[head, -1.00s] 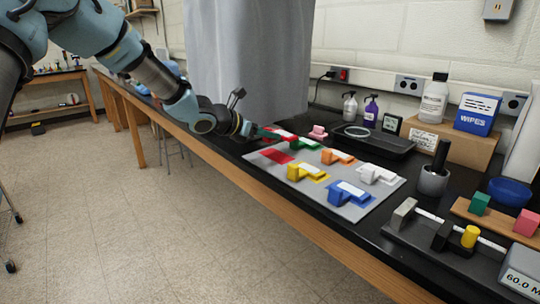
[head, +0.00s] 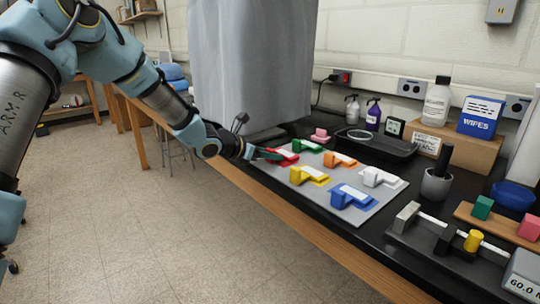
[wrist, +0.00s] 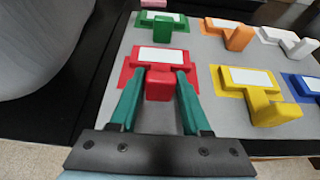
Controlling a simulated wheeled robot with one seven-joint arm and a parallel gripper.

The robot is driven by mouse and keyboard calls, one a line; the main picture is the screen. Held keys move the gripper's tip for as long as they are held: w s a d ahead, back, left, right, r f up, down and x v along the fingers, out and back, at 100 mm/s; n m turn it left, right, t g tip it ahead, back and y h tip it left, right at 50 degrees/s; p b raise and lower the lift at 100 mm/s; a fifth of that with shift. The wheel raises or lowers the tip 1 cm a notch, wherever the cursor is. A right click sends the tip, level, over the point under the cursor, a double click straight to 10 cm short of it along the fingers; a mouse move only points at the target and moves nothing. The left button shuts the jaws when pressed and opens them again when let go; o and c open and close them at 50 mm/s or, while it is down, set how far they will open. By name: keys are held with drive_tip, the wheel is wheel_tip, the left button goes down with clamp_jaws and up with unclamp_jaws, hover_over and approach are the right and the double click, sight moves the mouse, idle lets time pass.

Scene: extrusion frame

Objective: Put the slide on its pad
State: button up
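The red slide (head: 284,153), a block with a white top panel and a stubby handle, is at the red pad's place on the grey board. In the wrist view the red slide (wrist: 160,85) has its handle between my two green fingers. The red pad (wrist: 127,76) shows as a rim around the slide. I cannot tell whether the slide rests fully on it or sits slightly above.
On the grey board (head: 380,205), green (head: 304,146), orange (head: 339,159), yellow (head: 309,175), white (head: 380,177) and blue (head: 350,196) slides stand close by on their pads. A pink block (head: 320,135) lies behind. A grey curtain (head: 250,65) hangs at the back left.

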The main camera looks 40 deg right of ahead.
drive_tip(key=o, duration=0.3)
drive_tip(key=shift+r, duration=0.2)
drive_tip(key=shift+w+a+r, duration=0.1)
drive_tip(key=shift+a, duration=0.2)
drive_tip(key=b+v, duration=0.1)
drive_tip(key=v, duration=1)
drive_tip(key=shift+a+b, duration=0.15)
drive_tip(key=shift+b, duration=0.15)
drive_tip(key=shift+r, duration=0.15)
